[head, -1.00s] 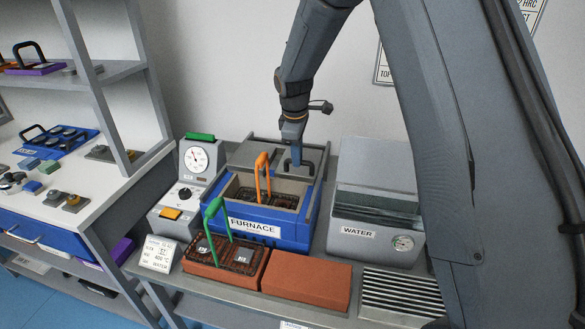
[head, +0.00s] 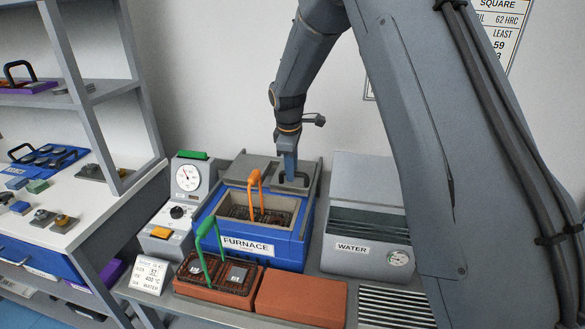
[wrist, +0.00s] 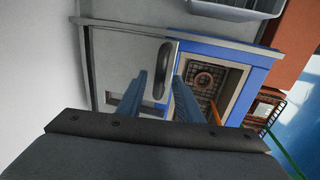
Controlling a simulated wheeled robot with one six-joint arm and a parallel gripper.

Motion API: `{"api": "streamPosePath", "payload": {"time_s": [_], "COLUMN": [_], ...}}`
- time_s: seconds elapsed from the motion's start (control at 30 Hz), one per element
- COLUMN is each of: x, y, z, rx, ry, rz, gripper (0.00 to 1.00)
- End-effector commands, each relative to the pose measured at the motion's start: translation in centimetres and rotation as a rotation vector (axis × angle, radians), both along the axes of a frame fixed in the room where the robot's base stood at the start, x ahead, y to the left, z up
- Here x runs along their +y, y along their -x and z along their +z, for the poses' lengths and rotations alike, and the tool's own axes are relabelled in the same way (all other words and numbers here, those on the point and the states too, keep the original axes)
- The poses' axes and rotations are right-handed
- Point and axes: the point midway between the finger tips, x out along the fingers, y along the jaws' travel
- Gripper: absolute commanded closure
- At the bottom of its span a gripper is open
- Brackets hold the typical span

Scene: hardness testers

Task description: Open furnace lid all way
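The blue furnace (head: 285,250) stands on the bench with its top partly uncovered. Its grey lid (head: 248,167) lies toward the back, and the front chamber is exposed. A basket with an orange handle (head: 254,190) sits inside. The lid's dark bar handle (head: 297,184) is at the lid's right part and also shows in the wrist view (wrist: 165,65). My gripper (head: 289,172) points down at this handle. In the wrist view its two blue fingers (wrist: 160,78) are apart, with the near end of the handle between their tips. Contact cannot be told.
The water tank (head: 350,248) stands right of the furnace, and a dial unit (head: 188,180) stands left. A green-handled basket (head: 205,262) on a brick, a bare brick (head: 300,298) and a slatted rack (head: 395,308) lie in front. The wall is behind.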

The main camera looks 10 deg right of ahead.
Motion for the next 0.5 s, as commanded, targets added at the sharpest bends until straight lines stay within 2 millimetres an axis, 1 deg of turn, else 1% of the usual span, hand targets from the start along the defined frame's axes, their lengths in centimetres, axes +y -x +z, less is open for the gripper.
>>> {"api": "streamPosePath", "payload": {"time_s": [0.07,0.17,0.4,0.5], "x": [0.0,0.1,0.4,0.5], "y": [0.0,0.1,0.8,1.1], "z": [0.2,1.1,5.0,6.3], "rx": [-0.001,-0.002,-0.004,-0.002], "ry": [0.000,0.000,-0.001,0.000], "rz": [0.000,0.000,0.000,0.000], "gripper": [0.67,0.67,0.67,0.67]}}
